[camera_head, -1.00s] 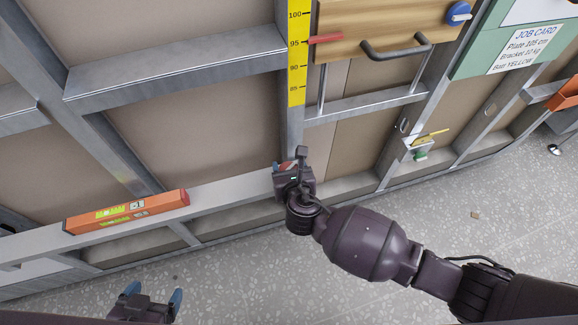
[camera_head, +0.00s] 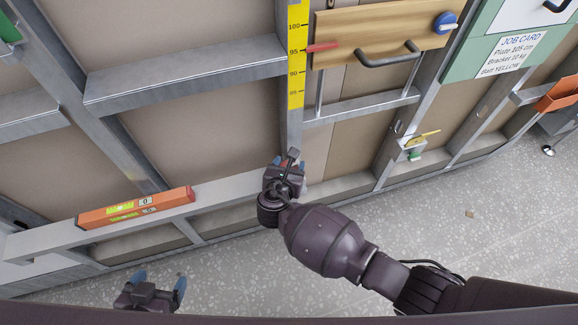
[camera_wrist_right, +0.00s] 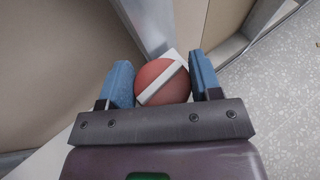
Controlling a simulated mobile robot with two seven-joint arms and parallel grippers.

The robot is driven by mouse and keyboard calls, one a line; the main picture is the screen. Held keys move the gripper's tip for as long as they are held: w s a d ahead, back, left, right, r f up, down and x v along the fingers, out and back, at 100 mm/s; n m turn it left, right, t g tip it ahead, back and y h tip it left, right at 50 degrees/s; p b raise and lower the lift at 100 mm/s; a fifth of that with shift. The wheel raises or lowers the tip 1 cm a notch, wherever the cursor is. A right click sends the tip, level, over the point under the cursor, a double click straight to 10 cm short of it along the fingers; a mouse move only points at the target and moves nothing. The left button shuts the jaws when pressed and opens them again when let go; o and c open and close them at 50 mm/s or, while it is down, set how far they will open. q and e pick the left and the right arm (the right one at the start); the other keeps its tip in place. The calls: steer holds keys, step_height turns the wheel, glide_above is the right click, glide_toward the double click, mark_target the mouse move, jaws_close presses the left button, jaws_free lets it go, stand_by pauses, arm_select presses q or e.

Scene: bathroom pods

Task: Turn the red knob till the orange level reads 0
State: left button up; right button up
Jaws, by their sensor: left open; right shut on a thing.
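The orange level (camera_head: 170,201) lies on the long grey rail at the left in the head view. Its small display (camera_head: 145,201) reads 0. The red knob (camera_wrist_right: 174,90) is round with a white bar across it and sits between the blue fingers of my right gripper (camera_wrist_right: 161,84). In the head view my right gripper (camera_head: 288,165) is at the rail's right part, below the yellow scale, shut on the knob, which it mostly hides there. My left gripper (camera_head: 159,281) is open and empty at the bottom left, above the floor and apart from the rail.
A yellow scale (camera_head: 297,70) runs up a post. A wooden plate (camera_head: 370,32) with a dark handle (camera_head: 388,55) and red pointer (camera_head: 322,47) is beside it. A job card (camera_head: 516,50) is at upper right. The speckled floor (camera_head: 470,235) is mostly clear.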

arm_select(q)
steer(key=shift+w, duration=0.1)
arm_select(e)
steer(key=shift+s+f+m+g+h, duration=0.1)
steer(key=shift+f+m+g+h, duration=0.2)
steer(key=shift+m+h, duration=0.35)
steer(key=shift+d+f+h, duration=0.1)
steer(key=shift+f+h, duration=0.1)
steer(key=shift+h, duration=0.05)
steer(key=o, duration=0.9)
arm_select(q)
steer(key=shift+w+a+r, duration=0.1)
arm_select(e)
steer(key=shift+r, duration=0.15)
steer(key=shift+r, duration=0.2)
arm_select(q)
steer(key=shift+r+p, duration=1.35)
steer(key=shift+p, duration=0.45)
arm_select(e)
steer(key=shift+v, duration=5.35)
